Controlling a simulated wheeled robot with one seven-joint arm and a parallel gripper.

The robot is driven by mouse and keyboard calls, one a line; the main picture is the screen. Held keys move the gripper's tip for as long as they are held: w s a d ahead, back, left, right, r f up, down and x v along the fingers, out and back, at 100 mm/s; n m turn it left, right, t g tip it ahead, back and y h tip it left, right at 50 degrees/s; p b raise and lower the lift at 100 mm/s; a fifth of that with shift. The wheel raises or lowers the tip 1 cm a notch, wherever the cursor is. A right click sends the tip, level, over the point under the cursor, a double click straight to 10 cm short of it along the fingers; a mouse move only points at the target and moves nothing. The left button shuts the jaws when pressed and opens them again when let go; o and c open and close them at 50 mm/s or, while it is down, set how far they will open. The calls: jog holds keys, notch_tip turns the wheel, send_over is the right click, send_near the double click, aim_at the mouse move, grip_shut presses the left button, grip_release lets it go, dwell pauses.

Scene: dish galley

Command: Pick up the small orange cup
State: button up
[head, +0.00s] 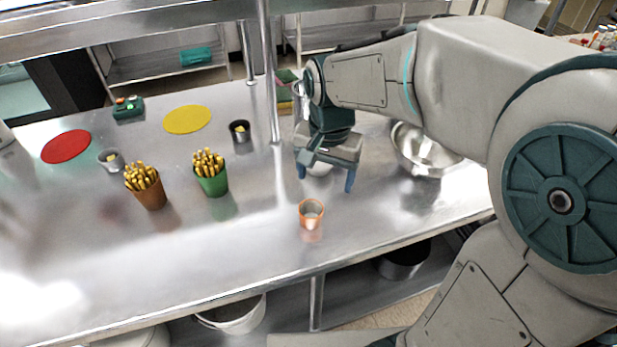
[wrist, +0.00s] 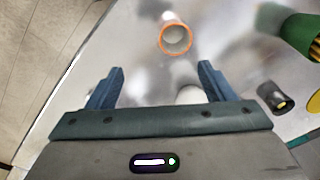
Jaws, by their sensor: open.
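The small orange cup (head: 311,214) stands upright near the front edge of the steel counter. It has an orange rim and a pale inside, and it also shows in the wrist view (wrist: 175,39), ahead of the fingers. My gripper (head: 325,182) is open and empty above the counter, behind the cup in the head view. In the wrist view my gripper (wrist: 161,80) shows its two blue fingers apart, with the cup beyond their tips and not between them. A small white item (head: 320,169) sits behind and partly hidden by my gripper.
A green cup of fries (head: 213,184) and a brown cup of fries (head: 150,195) stand to the left. A metal bowl (head: 408,160) is at the right. A small dark cup (head: 240,132) and a steel post (head: 268,80) stand behind. Counter around the orange cup is clear.

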jog(key=w+a, duration=0.2)
jog(key=a, duration=0.1)
jog(key=m, duration=0.1)
send_near(311, 212)
jog(key=shift+s+a+f+g, duration=0.3)
jog(key=shift+s+a+f, duration=0.1)
jog(key=shift+s+f, duration=0.35)
jog(key=shift+s+d+f+p, duration=0.15)
jog(key=shift+f+p, duration=0.1)
jog(key=shift+f, duration=1.15)
jog(key=shift+w+d+f+p, duration=0.1)
jog(key=shift+f+p, duration=0.1)
jog(key=shift+f, duration=1.2)
jog(key=c, duration=1.1)
